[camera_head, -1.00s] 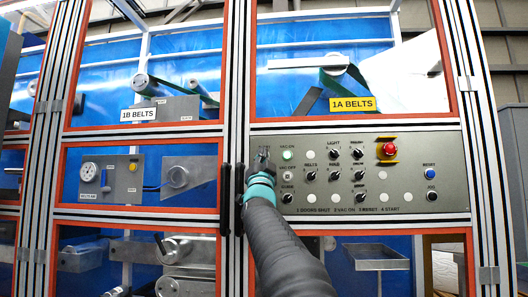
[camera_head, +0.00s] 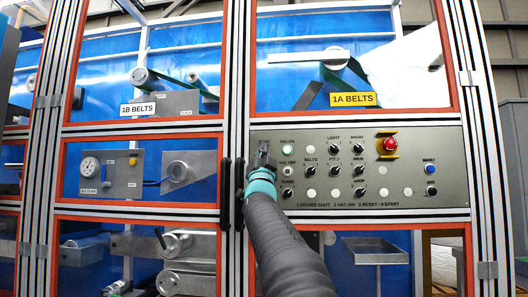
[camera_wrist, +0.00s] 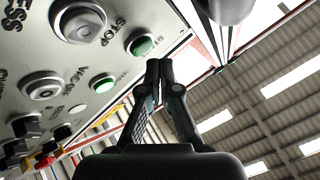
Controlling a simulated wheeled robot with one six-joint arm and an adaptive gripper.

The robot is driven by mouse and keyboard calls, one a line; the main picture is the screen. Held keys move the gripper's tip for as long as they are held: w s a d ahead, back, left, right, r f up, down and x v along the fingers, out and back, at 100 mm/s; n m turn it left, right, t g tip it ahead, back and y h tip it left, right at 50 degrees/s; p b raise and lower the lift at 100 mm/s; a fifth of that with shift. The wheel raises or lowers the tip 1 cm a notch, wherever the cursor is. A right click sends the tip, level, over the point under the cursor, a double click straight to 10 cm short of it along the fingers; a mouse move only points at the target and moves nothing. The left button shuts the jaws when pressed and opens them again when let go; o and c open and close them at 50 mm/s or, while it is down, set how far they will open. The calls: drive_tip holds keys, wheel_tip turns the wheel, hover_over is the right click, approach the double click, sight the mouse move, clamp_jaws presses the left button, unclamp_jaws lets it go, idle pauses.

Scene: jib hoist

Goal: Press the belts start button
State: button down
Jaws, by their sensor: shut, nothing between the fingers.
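The grey control panel (camera_head: 410,190) carries buttons and knobs. My gripper (camera_head: 263,150) is shut and empty in front of the panel's upper left corner and hides part of it. In the wrist view, a dark green button (camera_wrist: 142,45) in a metal ring sits just left of my closed fingertips (camera_wrist: 160,68). Its own label is not readable, so I cannot tell for sure that it is the belts start button. A larger button (camera_wrist: 80,20) labelled STOP is beside it. A lit green button (camera_wrist: 103,83) also shows, matching the VAC ON button (camera_head: 287,149) in the head view. Fingertip contact is unclear.
Black knobs (camera_head: 335,149) fill the panel's middle. A red emergency button (camera_head: 389,145) in a yellow guard and a blue button (camera_head: 429,170) are to the right. Black door handles (camera_head: 232,195) stand close left of my gripper. Belts show behind the windows.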

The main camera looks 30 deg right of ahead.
drive_tip(key=shift+w+d, duration=0.1)
drive_tip(key=shift+w, duration=0.05)
idle(0.6)
drive_tip(key=shift+w+d, duration=0.15)
drive_tip(key=shift+w, duration=0.1)
drive_tip(key=shift+w+d+p, duration=0.15)
drive_tip(key=shift+w+p, duration=0.05)
drive_tip(key=shift+p, duration=0.1)
idle(0.5)
drive_tip(key=shift+w+d+r, duration=0.1)
drive_tip(key=shift+d+r, duration=0.05)
idle(1.0)
drive_tip(key=shift+s+a+f+b, duration=0.3)
drive_tip(key=shift+a+f+b, duration=0.1)
drive_tip(key=shift+a+b, duration=0.1)
